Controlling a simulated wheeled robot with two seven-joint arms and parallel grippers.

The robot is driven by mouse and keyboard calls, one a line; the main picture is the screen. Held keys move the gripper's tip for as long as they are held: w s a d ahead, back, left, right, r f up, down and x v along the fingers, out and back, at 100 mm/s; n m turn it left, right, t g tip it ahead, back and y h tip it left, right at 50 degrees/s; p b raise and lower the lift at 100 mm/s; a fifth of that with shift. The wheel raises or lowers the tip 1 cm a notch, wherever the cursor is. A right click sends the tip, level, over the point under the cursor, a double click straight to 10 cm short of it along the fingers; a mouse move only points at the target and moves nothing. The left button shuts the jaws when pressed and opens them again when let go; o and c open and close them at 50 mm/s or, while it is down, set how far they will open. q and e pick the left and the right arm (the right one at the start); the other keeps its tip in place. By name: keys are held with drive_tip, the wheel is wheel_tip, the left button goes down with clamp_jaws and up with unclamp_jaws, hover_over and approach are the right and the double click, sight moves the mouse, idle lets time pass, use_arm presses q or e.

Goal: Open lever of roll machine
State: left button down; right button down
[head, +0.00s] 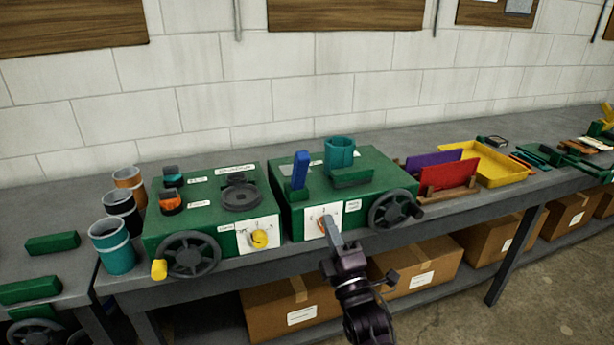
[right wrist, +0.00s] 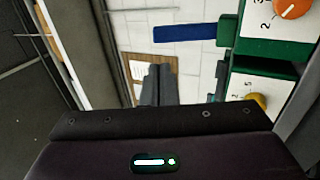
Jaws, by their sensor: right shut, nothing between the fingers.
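Two green machines stand side by side on the grey bench. The right machine (head: 292,221) has an upright blue lever (head: 300,170) on its top left, a teal cylinder (head: 339,152), a white dial plate with an orange knob (head: 325,224) and a black handwheel (head: 395,211). My right gripper (head: 330,228) is shut and empty in front of the dial plate, below the lever and apart from it. In the right wrist view the shut fingers (right wrist: 158,84) show mid-picture, with the blue lever (right wrist: 185,33) and orange knob (right wrist: 292,8) beyond. My left gripper is not in view.
The left machine (head: 210,230) has a yellow knob (head: 259,239) and a black handwheel (head: 188,255). Several cups (head: 112,247) stand at its left. A yellow tray (head: 497,166) and purple and red panels (head: 447,175) lie right. Cardboard boxes (head: 290,312) sit beneath.

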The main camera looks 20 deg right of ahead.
drive_tip(key=p, duration=0.5)
approach(306, 164)
drive_tip(key=x, duration=0.5)
drive_tip(key=shift+w+r, duration=0.15)
drive_tip(key=shift+r, duration=0.15)
drive_tip(key=shift+w+a+r, duration=0.1)
drive_tip(key=shift+w+r, duration=0.05)
drive_tip(key=shift+w, duration=0.5)
drive_tip(key=shift+w, duration=0.1)
